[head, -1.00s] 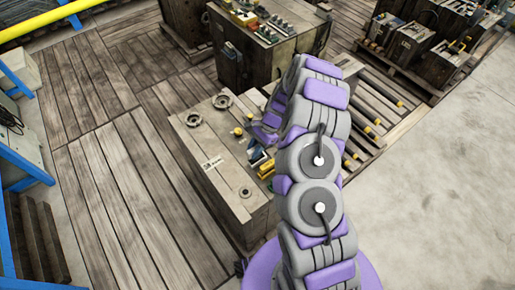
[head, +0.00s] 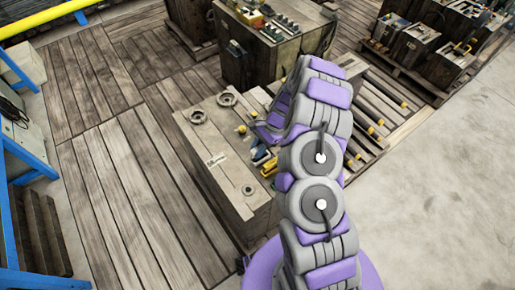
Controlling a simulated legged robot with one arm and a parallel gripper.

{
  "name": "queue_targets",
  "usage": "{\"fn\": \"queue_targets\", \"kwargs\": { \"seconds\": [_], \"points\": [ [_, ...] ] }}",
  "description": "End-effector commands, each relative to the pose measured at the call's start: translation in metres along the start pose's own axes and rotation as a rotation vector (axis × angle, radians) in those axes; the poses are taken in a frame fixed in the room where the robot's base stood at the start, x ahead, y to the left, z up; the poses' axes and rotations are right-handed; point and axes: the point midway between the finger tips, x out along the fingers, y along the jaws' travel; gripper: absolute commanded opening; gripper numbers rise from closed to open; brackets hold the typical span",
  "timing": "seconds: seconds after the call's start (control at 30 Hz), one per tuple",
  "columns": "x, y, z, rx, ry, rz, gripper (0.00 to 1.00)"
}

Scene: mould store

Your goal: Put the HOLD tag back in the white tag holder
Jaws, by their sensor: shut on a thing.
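My gripper (head: 266,133) is at the end of my purple and grey arm, low over the right side of a pale wooden-looking block's top (head: 222,135). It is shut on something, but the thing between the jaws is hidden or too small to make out. A small white piece with dark marks (head: 215,160) lies on the block's top, left of the gripper; I cannot tell if it is the HOLD tag, the tag holder or a label. No white tag holder can be made out for certain.
Two grey rings (head: 227,99) and a round knob (head: 248,189) are on the block's top. Yellow and blue-green parts (head: 262,160) sit close below the gripper. A dark block (head: 270,50) with fittings stands behind. Dark rods (head: 375,92) lie at the right. Plank floor at left is clear.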

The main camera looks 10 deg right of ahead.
Motion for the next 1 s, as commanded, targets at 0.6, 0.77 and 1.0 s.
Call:
{"fn": "queue_targets", "kwargs": {
  "seconds": [0.6,0.77,1.0],
  "points": [
    [0.004,0.001,-0.004,0.002,0.002,0.004,0.00],
    [0.007,0.002,-0.008,0.003,0.000,0.006,0.00],
    [0.012,0.002,-0.013,0.003,0.000,0.008,0.00]
  ]
}}
